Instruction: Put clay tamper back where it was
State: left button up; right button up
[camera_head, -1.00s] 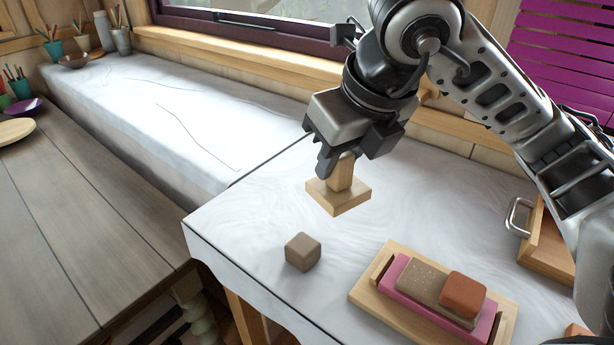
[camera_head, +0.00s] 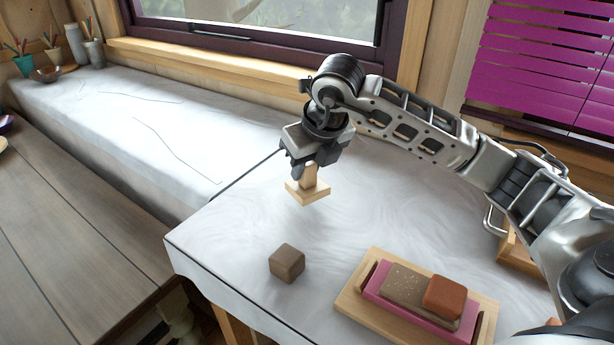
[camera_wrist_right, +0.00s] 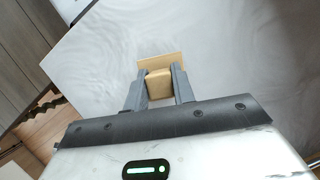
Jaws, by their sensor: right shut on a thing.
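The clay tamper (camera_head: 307,193) is a pale wooden block with a square base and an upright handle. My right gripper (camera_head: 308,168) is shut on its handle, with the base facing down over the white-covered table (camera_head: 235,225). I cannot tell for sure whether the base touches the cloth or hangs just above it. In the right wrist view the tamper (camera_wrist_right: 160,64) shows between the two fingers of my right gripper (camera_wrist_right: 160,88). My left gripper is in neither view.
A grey-brown cube (camera_head: 287,263) sits on the table in front of the tamper. A wooden tray (camera_head: 357,318) with a pink holder (camera_head: 470,330), a speckled block and a reddish block (camera_head: 444,296) is at the front right. A wooden box with a metal handle (camera_head: 491,222) stands at right.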

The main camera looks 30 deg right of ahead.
aim_at(307, 178)
jog(key=shift+w+d+f+p, duration=0.15)
jog(key=shift+f+p, duration=0.3)
jog(key=shift+f, duration=1.25)
jog(key=shift+f, duration=0.15)
jog(key=o, duration=1)
jog(key=shift+r, duration=0.35)
jog(key=v, duration=1.1)
jog(key=shift+s+r+b, duration=0.25)
jog(key=shift+r+b, duration=0.1)
jog(key=shift+b, duration=0.05)
